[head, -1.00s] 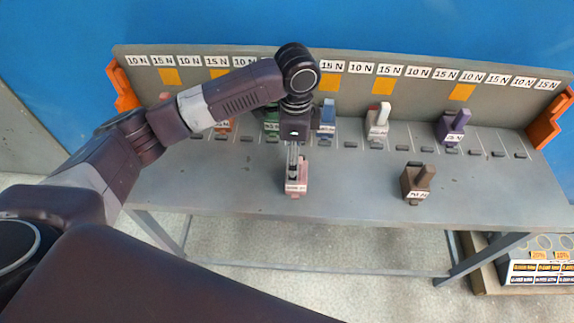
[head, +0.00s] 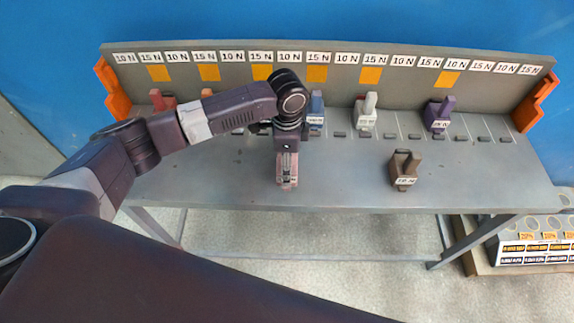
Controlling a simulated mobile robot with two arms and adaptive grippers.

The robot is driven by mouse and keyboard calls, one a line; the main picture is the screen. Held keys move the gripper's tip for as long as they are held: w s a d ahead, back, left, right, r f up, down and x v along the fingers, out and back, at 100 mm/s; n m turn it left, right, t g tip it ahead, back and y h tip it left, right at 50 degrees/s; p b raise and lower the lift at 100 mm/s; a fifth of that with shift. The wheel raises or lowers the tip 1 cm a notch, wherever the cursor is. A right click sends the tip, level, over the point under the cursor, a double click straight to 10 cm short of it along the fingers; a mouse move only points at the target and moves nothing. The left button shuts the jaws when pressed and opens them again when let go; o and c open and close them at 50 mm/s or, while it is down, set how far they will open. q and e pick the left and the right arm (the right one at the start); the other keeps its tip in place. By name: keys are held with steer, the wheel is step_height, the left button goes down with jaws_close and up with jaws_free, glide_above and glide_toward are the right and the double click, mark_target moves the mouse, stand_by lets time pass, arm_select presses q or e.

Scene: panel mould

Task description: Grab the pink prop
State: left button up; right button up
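The pink prop (head: 287,183) is at the front middle of the grey bench, with a small label on its front. My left gripper (head: 287,168) points down directly over it, its fingers at the prop and overlapping its upper part. The gripper and wrist hide the top of the prop, so I cannot tell whether the fingers are closed on it or whether it touches the bench. My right gripper is not in view.
A brown prop (head: 404,172) stands alone on the bench to the right. Blue (head: 316,112), white (head: 366,112), purple (head: 439,114) and red (head: 161,101) props stand along the back. The grey bench (head: 480,185) is clear at its front right. Orange brackets (head: 537,98) flank the labelled back panel.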

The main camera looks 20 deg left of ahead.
arm_select(q)
steer(key=c, duration=0.8)
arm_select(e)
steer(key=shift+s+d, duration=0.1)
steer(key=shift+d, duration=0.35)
arm_select(q)
steer(key=shift+r, duration=0.15)
